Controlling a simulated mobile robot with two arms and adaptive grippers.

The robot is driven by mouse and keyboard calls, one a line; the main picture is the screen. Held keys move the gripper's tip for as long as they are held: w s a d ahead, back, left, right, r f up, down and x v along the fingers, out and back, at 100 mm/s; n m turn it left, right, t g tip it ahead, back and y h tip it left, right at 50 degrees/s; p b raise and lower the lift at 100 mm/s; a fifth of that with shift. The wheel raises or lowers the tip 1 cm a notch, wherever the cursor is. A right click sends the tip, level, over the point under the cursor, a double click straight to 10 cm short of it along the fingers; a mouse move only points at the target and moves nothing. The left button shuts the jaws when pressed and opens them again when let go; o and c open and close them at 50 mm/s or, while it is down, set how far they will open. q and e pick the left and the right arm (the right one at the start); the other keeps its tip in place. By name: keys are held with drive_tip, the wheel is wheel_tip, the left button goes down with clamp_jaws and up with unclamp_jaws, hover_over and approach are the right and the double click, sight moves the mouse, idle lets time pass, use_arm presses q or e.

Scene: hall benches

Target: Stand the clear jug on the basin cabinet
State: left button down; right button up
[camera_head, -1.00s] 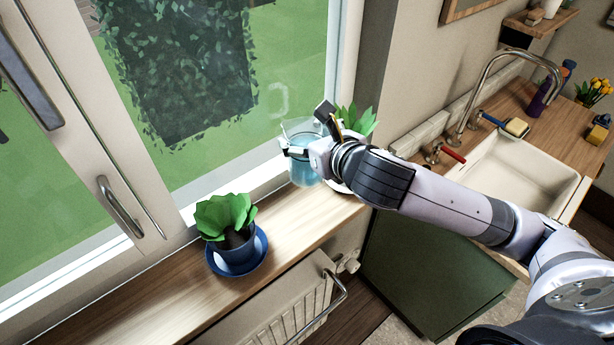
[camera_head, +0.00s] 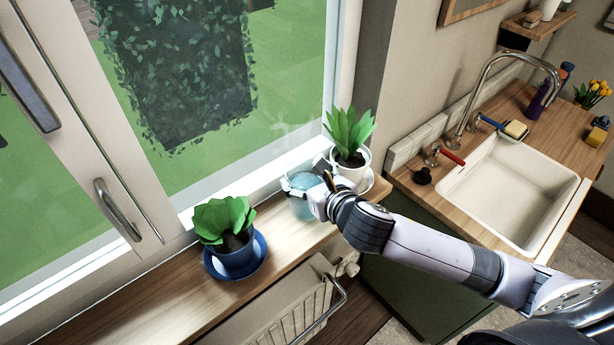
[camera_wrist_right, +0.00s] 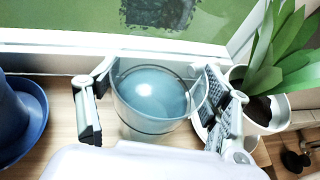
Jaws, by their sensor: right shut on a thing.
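The clear jug (camera_head: 301,207), with blue liquid inside, is upright at the wooden window sill, between two potted plants. My right gripper (camera_head: 309,192) is shut on it. In the right wrist view the jug (camera_wrist_right: 152,100) sits between my two fingers (camera_wrist_right: 155,110), its handle by the right finger. Whether its base touches the sill I cannot tell. The basin cabinet (camera_head: 432,200) stands to the right, with a wooden top, a white basin and a green body. My left gripper is not in view.
A plant in a white pot (camera_head: 350,165) stands close to the jug's right. A plant in a blue pot (camera_head: 236,258) on a blue saucer is to its left. A radiator (camera_head: 285,318) is below the sill.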

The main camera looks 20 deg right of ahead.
drive_tip(key=o, duration=2)
drive_tip(key=shift+f, duration=0.1)
